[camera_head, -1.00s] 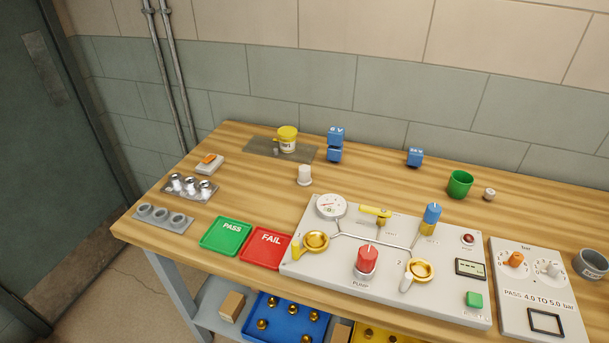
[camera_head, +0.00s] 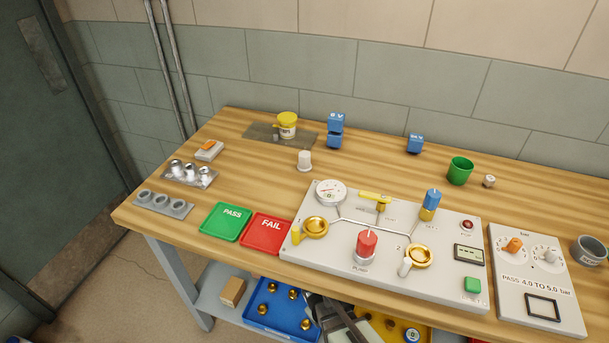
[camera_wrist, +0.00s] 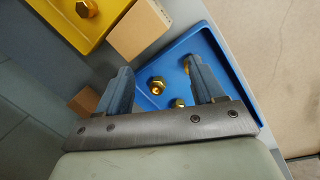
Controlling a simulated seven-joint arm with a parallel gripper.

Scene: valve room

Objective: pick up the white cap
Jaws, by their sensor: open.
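A small white cylindrical cap-like piece (camera_head: 304,160) stands upright on the wooden bench (camera_head: 260,180), behind the grey test panel. A second, smaller whitish piece (camera_head: 489,181) stands to the right of the green cup; I cannot tell for certain which one is the white cap. My gripper (camera_wrist: 160,78) is open and empty in the wrist view, with its two blue-grey fingers apart above the blue bin. In the head view it shows as a dark shape at the bottom edge, low in front of the bench, well away from both pieces. Neither piece shows in the wrist view.
The grey panel (camera_head: 330,255) with gauge, knobs and yellow lever fills the front middle. Green PASS (camera_head: 225,222) and red FAIL (camera_head: 265,233) trays lie left of it. A yellow-lidded jar (camera_head: 287,125) and blue blocks (camera_head: 335,130) stand behind. A blue bin (camera_head: 265,318) holds brass parts below.

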